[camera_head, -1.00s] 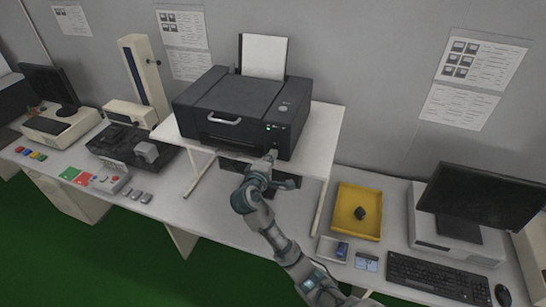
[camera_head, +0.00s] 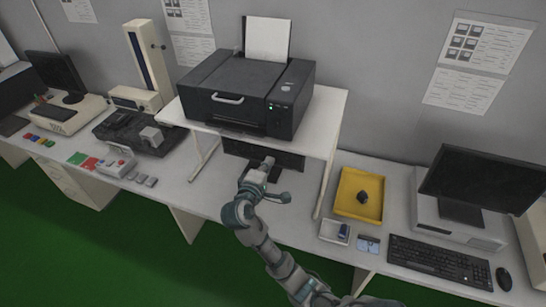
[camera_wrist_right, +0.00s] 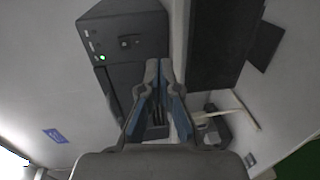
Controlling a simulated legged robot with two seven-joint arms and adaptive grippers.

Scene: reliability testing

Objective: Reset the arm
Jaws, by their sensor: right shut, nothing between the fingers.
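My right arm reaches in from the bottom of the head view, and its gripper (camera_head: 267,163) is shut and empty. It is in front of and below the front edge of the white stand. The black printer (camera_head: 245,95) sits on that stand, apart from the gripper, with a green light lit on its panel. In the right wrist view the two fingers (camera_wrist_right: 159,68) are together, with the printer's panel (camera_wrist_right: 120,45) and its green light at upper left. My left gripper is not in view.
The white stand (camera_head: 335,110) rises over the long table, with a dark screen (camera_head: 262,152) under it. To the right are a yellow tray (camera_head: 345,208), a keyboard (camera_head: 440,262) and a monitor (camera_head: 485,185). To the left is a black device (camera_head: 135,135).

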